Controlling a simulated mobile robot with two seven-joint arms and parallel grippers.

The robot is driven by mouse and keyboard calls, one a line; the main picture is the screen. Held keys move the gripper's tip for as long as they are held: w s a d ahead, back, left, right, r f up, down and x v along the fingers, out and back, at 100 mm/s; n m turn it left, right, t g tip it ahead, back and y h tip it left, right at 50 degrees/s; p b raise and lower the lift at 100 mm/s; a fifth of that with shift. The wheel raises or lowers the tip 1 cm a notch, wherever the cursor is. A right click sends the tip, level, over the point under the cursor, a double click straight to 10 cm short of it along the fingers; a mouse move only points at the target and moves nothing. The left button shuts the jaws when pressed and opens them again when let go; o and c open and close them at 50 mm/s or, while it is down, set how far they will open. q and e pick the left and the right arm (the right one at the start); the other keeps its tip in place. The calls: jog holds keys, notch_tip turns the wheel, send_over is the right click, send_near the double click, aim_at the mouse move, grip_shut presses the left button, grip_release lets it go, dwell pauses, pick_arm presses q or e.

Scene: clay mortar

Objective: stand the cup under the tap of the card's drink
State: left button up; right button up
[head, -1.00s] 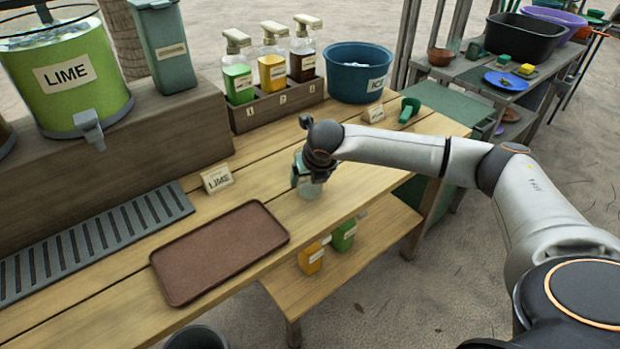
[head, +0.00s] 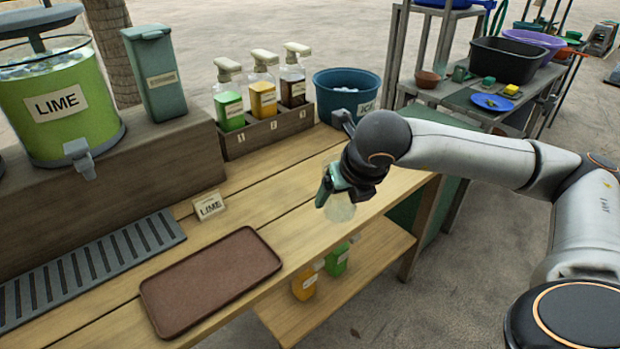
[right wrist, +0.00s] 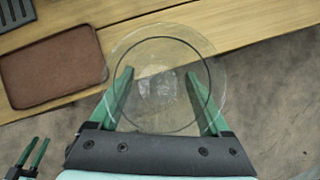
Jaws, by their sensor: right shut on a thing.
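A clear cup (head: 341,209) is held upright by my right gripper (head: 335,190), near the table's front edge. In the right wrist view the cup (right wrist: 160,60) lies between the two green fingers, its round rim facing the camera. The card (head: 209,205) reading LIME stands on the table. The green LIME dispenser (head: 62,105) stands on the raised wooden shelf, with a grey tap (head: 80,155) at its lower front. The slotted drip grate (head: 90,268) lies below. In the right wrist view my left gripper (right wrist: 32,155) shows at the lower left, fingers apart and empty.
A brown tray (head: 210,280) lies on the table between cup and grate. A rack with several pump bottles (head: 263,95) and a blue ICE tub (head: 345,95) stand at the back. A lidded grey-green bin (head: 158,75) stands beside the dispenser. Table around the card is clear.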

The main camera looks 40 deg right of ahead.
jog(key=shift+s, duration=0.3)
